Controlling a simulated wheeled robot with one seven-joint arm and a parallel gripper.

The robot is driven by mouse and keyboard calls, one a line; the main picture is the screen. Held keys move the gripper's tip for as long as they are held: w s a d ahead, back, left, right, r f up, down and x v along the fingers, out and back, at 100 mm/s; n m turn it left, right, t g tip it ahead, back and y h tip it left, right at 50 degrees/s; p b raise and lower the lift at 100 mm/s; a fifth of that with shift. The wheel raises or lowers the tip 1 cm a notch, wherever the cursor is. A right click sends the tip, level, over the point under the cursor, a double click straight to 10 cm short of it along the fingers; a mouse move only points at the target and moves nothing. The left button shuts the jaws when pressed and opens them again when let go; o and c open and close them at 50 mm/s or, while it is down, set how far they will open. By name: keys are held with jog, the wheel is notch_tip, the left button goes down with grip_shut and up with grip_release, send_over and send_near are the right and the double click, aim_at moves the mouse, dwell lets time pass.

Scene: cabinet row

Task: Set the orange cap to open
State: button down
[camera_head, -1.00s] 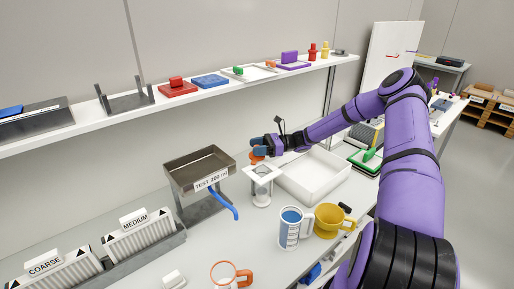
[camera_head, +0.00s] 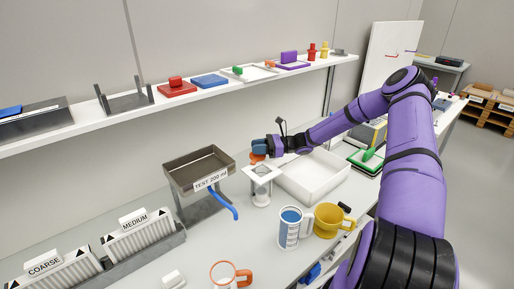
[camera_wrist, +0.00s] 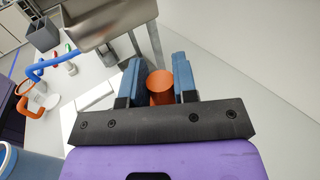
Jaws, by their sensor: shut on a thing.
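The orange cap (camera_wrist: 160,87) is a short round cylinder between my gripper's two blue fingers in the wrist view. My gripper (camera_wrist: 159,80) is shut on it. In the head view my gripper (camera_head: 258,149) is at mid-bench, with a little of the orange cap (camera_head: 257,158) showing below the fingers. The cap is just behind a white stand with a square top (camera_head: 262,173), near the right side of the metal tray labelled TEST 200 ml (camera_head: 208,181). What lies under the cap is hidden, and I cannot tell whether it is seated on something.
A white bin (camera_head: 313,178) stands to the right of the stand. A blue mug (camera_head: 290,228), a yellow cup with a funnel shape (camera_head: 328,218) and an orange-handled mug (camera_head: 225,274) stand in front. A blue spout (camera_head: 224,205) hangs below the metal tray. A shelf (camera_head: 215,91) runs above.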

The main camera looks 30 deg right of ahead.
jog(key=c, duration=0.9)
grip_release()
jog(key=shift+d, duration=0.1)
jog(key=v, duration=1)
jog(key=shift+d, duration=0.3)
jog(key=shift+s, duration=0.1)
